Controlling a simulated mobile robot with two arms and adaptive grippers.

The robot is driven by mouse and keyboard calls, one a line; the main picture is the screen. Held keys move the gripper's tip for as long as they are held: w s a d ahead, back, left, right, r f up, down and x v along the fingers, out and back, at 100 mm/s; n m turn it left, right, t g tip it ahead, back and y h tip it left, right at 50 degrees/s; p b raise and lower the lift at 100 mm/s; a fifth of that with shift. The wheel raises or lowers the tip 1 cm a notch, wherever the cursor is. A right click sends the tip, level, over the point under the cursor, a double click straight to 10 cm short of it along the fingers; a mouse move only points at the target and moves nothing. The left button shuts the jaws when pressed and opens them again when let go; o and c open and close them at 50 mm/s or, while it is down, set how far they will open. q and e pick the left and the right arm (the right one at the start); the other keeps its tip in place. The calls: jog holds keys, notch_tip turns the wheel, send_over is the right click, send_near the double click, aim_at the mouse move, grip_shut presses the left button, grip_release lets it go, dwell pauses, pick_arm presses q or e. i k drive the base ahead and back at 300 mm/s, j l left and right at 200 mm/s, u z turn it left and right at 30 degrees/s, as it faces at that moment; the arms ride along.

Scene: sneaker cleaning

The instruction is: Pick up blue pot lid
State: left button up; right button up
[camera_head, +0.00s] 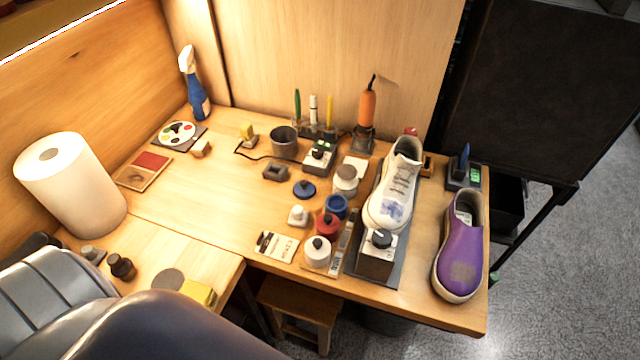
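The blue pot lid (304,189) is a small dark blue disc with a knob on top. It lies flat on the table, left of and slightly behind the blue pot (336,206). The blue pot is open at the top. Neither of my grippers shows. Only grey parts of my own body fill the lower left, hiding the near table edge there.
A white sneaker (393,190) stands on a stand right of the pots, with a purple shoe (459,245) further right.

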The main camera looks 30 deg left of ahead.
aim_at(304, 188)
jog(key=u, duration=0.75)
